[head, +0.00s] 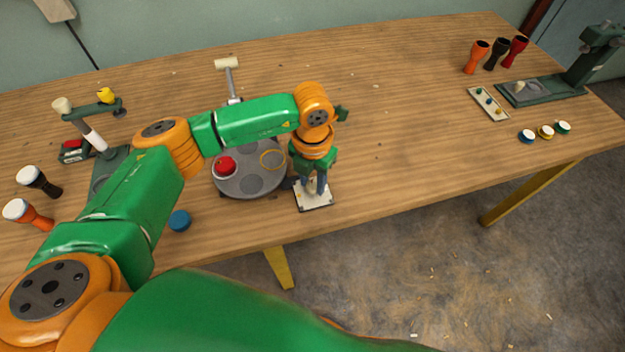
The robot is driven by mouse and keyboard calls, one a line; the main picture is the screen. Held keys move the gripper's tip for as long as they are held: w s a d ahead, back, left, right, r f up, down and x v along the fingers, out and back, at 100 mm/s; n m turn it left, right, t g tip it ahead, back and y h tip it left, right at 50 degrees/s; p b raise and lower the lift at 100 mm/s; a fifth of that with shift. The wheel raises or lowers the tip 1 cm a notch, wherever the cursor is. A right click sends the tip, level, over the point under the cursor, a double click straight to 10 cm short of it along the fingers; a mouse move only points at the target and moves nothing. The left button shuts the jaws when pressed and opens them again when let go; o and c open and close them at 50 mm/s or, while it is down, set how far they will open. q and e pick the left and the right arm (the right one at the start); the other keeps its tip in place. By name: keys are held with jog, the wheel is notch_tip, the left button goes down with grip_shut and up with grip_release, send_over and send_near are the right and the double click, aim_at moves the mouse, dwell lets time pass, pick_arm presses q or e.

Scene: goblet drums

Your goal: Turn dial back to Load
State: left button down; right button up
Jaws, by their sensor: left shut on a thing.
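A small white panel (314,203) sits at the table's front edge, beside the round grey turntable (253,184). My left gripper (319,187) points down over this panel and is shut on the dial there. The fingers and wrist hide most of the dial, so I cannot read its setting or its labels. My right gripper is not in view.
A green press (107,160) and two goblet drums (38,181) stand left. Several drums, caps and another press (545,92) are at right; the middle right is clear.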

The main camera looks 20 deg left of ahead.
aim_at(312, 184)
pick_arm(q)
jog(key=shift+n, duration=0.3)
dwell(0.4)
jog(key=c, duration=0.5)
grip_release()
notch_tip(312, 184, up, 7)
jog(key=shift+r+b, duration=0.1)
jog(key=shift+b, duration=0.55)
